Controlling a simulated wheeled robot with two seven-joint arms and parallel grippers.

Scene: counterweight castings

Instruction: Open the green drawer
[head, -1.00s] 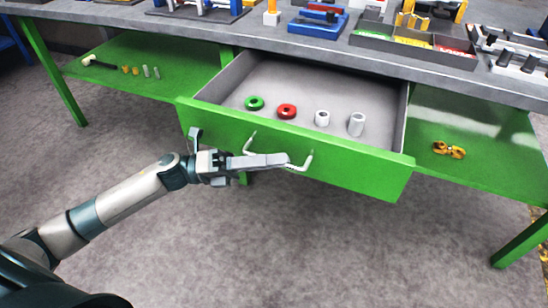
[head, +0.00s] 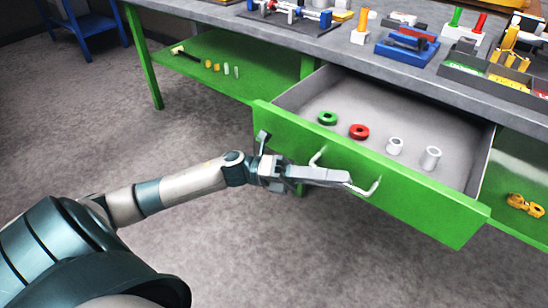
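The green drawer (head: 420,205) under the workbench is pulled well out, and its grey inside shows. A green ring (head: 327,118), a red ring (head: 359,131) and two white cylinders (head: 395,146) lie in it. The drawer has a pale bar handle (head: 366,189) on its front. My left gripper (head: 335,177) is at this handle, its fingers lying across the middle of the bar and hiding it. Whether the fingers are closed around the bar is hard to see. My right gripper is not in view.
The grey benchtop (head: 330,45) carries several fixtures, including a blue one (head: 405,48). A green lower shelf (head: 225,75) holds a hammer and small parts. Yellow parts (head: 525,205) lie on the right shelf. A blue stool (head: 90,22) stands at the back left. The floor before the drawer is clear.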

